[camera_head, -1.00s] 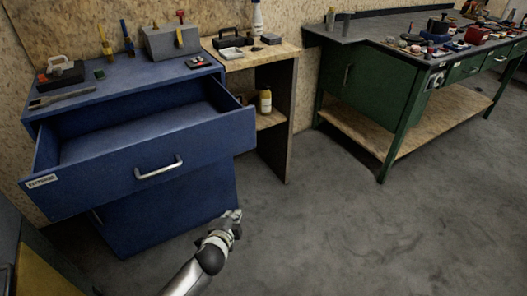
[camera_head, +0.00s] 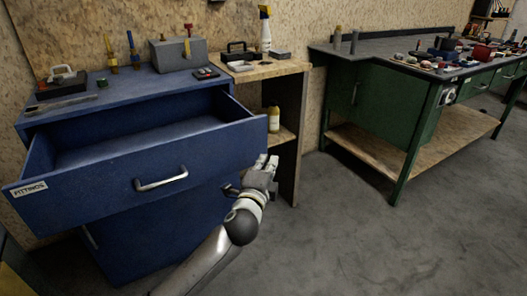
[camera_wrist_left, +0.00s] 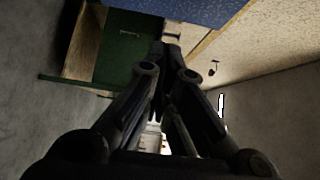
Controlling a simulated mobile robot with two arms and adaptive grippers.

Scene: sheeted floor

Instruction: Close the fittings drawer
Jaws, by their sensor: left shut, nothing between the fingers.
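The fittings drawer (camera_head: 95,188) is a blue drawer pulled well out of the blue cabinet (camera_head: 160,88). It has a silver bar handle (camera_head: 161,179) and a "FITTINGS" label at its left front. Its visible inside looks empty. My left gripper (camera_head: 268,163) is at the right end of the drawer front, close beside it; I cannot tell whether it touches. It is shut with nothing in it. In the left wrist view its fingers (camera_wrist_left: 168,48) come together, with a blue surface (camera_wrist_left: 190,10) at the top. My right gripper is not in view.
A wooden shelf unit (camera_head: 270,68) with bottles is right of the cabinet. A green workbench (camera_head: 380,105) stands further right. The floor (camera_head: 370,240) in front is clear.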

